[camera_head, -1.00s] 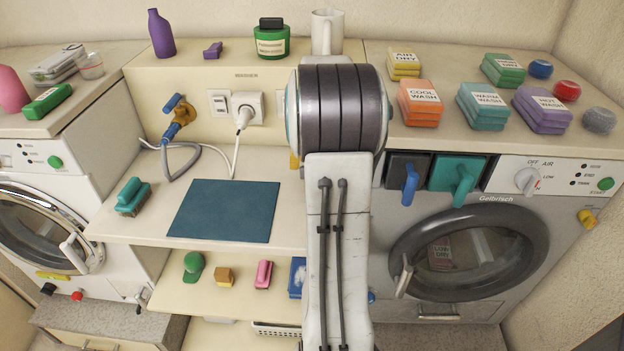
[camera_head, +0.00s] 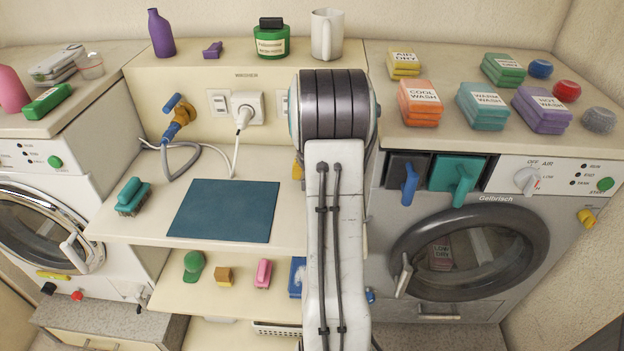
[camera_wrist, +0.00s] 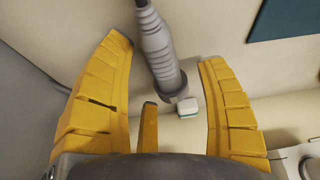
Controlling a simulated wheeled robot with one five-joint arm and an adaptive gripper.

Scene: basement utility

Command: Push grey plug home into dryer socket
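My gripper (camera_wrist: 150,105) shows in the wrist view with its yellow fingers spread apart. A grey ribbed plug (camera_wrist: 158,50) with its cord lies between and above the fingers, with gaps on both sides. I cannot tell how far its lower end sits from any socket. In the head view my arm hides the plug and most of my gripper; only a bit of yellow finger shows at the arm's left edge. A white socket plate (camera_head: 283,103) is partly covered by my arm. I cannot read whether it is the dryer's.
A white plug (camera_head: 243,115) fills the wall outlet to the left, its cord hanging to the shelf. A teal mat (camera_head: 224,210) lies on the shelf. A small white and teal block (camera_wrist: 188,107) is near the plug. A white mug (camera_head: 326,35) stands on the ledge behind my arm.

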